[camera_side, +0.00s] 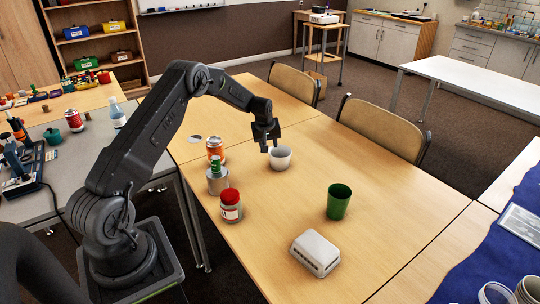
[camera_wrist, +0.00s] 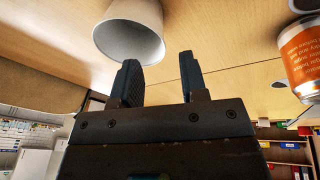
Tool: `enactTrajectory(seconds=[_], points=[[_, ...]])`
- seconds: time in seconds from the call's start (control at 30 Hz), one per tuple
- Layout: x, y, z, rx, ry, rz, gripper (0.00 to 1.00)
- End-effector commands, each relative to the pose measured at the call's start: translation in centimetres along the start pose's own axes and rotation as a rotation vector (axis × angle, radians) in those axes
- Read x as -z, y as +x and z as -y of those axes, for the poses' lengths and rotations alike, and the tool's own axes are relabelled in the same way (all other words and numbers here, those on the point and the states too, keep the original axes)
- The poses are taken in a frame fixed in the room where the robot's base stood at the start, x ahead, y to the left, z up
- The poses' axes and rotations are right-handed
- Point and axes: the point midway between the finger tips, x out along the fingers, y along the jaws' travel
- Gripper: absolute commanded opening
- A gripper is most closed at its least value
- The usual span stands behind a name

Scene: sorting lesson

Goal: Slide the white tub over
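A round white tub (camera_side: 280,158) stands upright on the wooden table (camera_side: 390,225), towards its far side. In the wrist view the tub (camera_wrist: 130,30) shows above the fingers, a little left of the gap between them. My gripper (camera_side: 268,146) is beside the tub's upper left in the side view, pointing down. In the wrist view my gripper (camera_wrist: 160,75) has its two fingers apart with nothing between them. I cannot tell whether a finger touches the tub. A low white ribbed container (camera_side: 315,252) lies near the table's front.
An orange-labelled can (camera_side: 215,149), a grey can (camera_side: 217,181) with a green item (camera_side: 216,164) over it, and a red-lidded jar (camera_side: 231,207) stand left of the tub. A green cup (camera_side: 338,201) stands to the right. Table between tub and green cup is clear.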

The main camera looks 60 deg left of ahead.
Motion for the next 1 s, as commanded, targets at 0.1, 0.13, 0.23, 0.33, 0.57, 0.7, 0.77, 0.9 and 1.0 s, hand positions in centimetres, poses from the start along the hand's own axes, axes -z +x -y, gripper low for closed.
enactTrajectory(seconds=[0.1,0.13,0.23,0.33,0.57,0.7,0.77,0.9,1.0], points=[[-0.1,2.5,0.1,0.002,0.000,0.003,0.40],[-0.1,3.0,0.1,0.002,0.000,0.002,0.40],[0.0,4.8,0.1,0.001,0.000,0.001,0.40],[0.0,6.1,0.0,0.000,0.000,0.000,0.40],[0.0,7.8,0.0,0.000,0.000,-0.001,0.40],[0.1,8.1,0.0,-0.001,0.000,-0.001,0.40],[0.1,8.1,0.0,-0.001,0.000,-0.001,0.40],[0.0,8.0,0.0,-0.001,0.000,-0.001,0.40],[0.0,8.0,0.0,-0.001,0.000,-0.001,0.30]])
